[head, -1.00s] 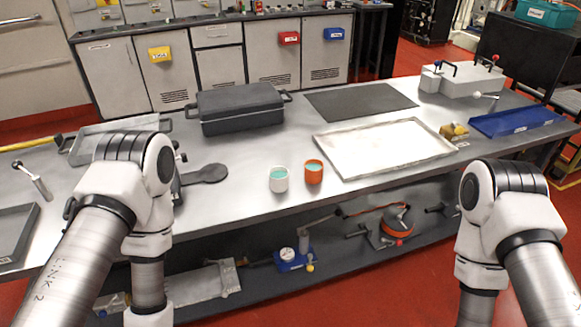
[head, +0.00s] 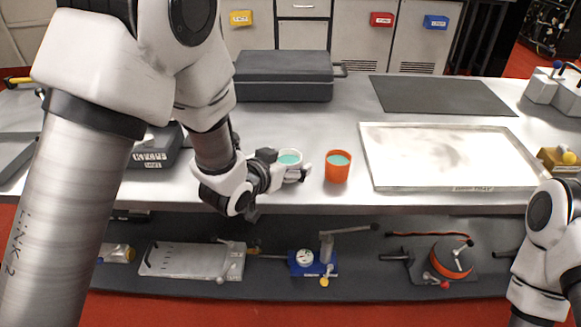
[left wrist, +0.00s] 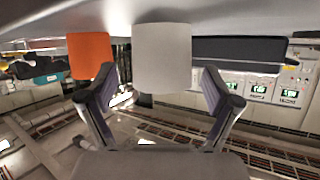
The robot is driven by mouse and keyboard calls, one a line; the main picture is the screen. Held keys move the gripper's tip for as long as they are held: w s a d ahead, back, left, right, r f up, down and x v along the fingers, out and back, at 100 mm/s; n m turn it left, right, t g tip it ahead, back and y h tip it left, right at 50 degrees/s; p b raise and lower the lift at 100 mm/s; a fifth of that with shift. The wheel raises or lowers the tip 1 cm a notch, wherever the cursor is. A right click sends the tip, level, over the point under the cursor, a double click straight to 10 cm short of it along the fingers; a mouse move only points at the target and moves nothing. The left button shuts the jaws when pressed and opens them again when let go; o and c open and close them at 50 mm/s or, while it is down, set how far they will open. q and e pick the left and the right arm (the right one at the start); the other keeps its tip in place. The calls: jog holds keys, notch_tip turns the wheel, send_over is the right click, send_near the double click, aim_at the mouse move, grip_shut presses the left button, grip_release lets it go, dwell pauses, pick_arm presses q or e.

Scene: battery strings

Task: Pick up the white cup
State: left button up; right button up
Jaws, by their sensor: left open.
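The white cup (head: 289,161) with teal contents stands upright on the grey table, left of the orange cup (head: 337,170). In the head view my left gripper (head: 284,176) is at its near left side and hides part of it. In the left wrist view, which is upside down, the white cup (left wrist: 162,60) shows between and beyond the two spread fingers of my open left gripper (left wrist: 158,78). The orange cup (left wrist: 90,55) is outside the fingers. I cannot tell whether a finger touches the white cup. My right gripper is out of view.
A white-topped tray (head: 455,150) lies right of the cups. A dark grey case (head: 283,78) and a dark mat (head: 440,95) are behind. A labelled dark box (head: 155,150) is left of my left gripper. A lower shelf (head: 375,270) holds tools.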

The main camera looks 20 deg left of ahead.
pick_arm(q)
jog(key=shift+w+f, duration=0.25)
jog(key=shift+w, duration=0.2)
jog(key=shift+s+r, duration=0.15)
jog(key=c, duration=1.3)
